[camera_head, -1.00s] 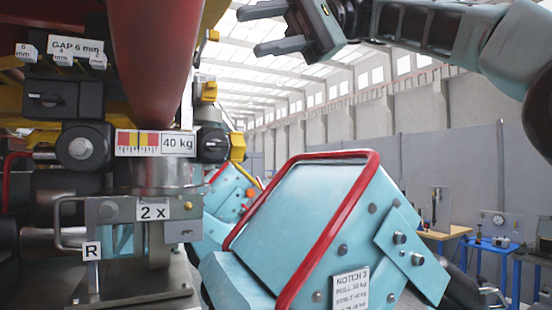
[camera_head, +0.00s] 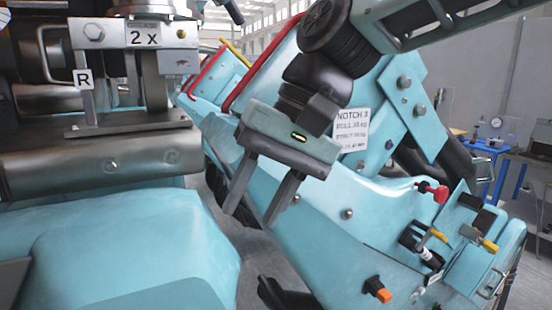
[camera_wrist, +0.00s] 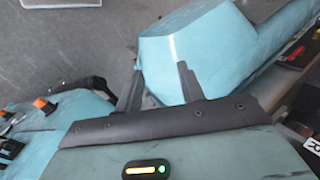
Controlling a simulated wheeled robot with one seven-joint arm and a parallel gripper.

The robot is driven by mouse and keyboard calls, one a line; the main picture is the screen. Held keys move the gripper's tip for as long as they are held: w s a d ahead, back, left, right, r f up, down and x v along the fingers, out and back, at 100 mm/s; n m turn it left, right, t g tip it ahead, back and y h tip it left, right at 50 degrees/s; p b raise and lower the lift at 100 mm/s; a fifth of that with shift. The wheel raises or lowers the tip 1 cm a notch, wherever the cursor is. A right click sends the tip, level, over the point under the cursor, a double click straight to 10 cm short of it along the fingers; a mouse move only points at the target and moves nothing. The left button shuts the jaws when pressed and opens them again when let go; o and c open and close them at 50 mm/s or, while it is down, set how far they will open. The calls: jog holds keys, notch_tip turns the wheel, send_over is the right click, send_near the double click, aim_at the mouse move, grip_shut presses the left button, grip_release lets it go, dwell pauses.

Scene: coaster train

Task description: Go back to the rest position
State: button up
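My gripper (camera_head: 256,198) hangs in the middle of the head view with its two fingers pointing down, spread apart, nothing between them. It is in front of the teal coaster car (camera_head: 345,213), which carries a red bar and a "NOTCH 3" label (camera_head: 353,128). In the wrist view my gripper's two fingers (camera_wrist: 160,88) also stand apart, with the rounded teal end of a car body (camera_wrist: 185,45) beyond them. I cannot tell whether the fingers touch the car.
At the left are the metal coupling block with the "2 x" plate (camera_head: 143,35) and an "R" tag (camera_head: 83,79), above a teal body (camera_head: 130,250). A red knob (camera_head: 436,192) and yellow-handled valves are at the right. A blue workbench (camera_head: 500,160) stands behind.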

jog(key=s+d+f+n+h+b, duration=0.1)
jog(key=s+d+f+b, duration=0.1)
jog(key=d+f, duration=0.3)
jog(key=s+d+f+n+t+h+b, duration=0.1)
jog(key=s+d+f, duration=0.4)
jog(key=f, duration=0.7)
jog(key=s+d+f+n+h+b, duration=0.2)
jog(key=d+f, duration=0.4)
jog(key=f, duration=0.3)
jog(key=shift+s+d+n+t+h+b, duration=0.15)
jog(key=shift+s+n+t+h+b, duration=0.3)
jog(key=shift+s, duration=0.75)
